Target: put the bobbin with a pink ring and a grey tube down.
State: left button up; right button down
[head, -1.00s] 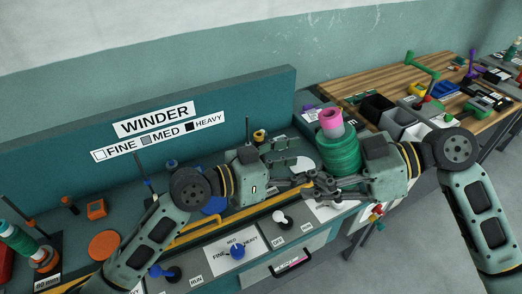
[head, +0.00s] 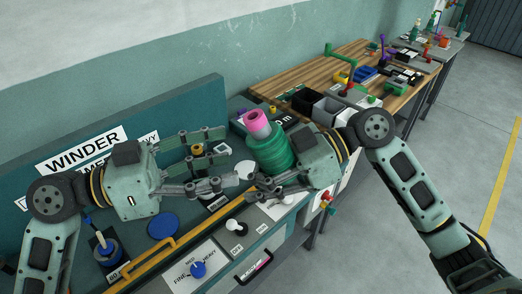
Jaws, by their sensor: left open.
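The bobbin (head: 270,150), wound with green thread, has a pink ring (head: 257,122) at its top and a short greyish tube part just under the ring. It leans a little to the left in the picture. My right gripper (head: 252,190) comes from the right, and its fingers are at the bobbin's lower end, apparently shut on it. The bobbin's foot is hidden behind these fingers. My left gripper (head: 226,159) is open and empty, left of the bobbin, with its fingertips pointing towards it and apart from it.
The winder panel (head: 200,100) stands behind my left gripper. A yellow rail (head: 205,222) and a blue knob (head: 198,269) are in front. Floor is clear at far right.

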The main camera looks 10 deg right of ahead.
aim_at(267, 152)
pick_arm(q)
jog(key=d, duration=0.8)
jog(key=shift+w+d, duration=0.4)
jog(key=shift+c, duration=0.4)
jog(key=c, duration=1.1)
jog(key=o, duration=1.2)
jog(key=shift+a, duration=0.15)
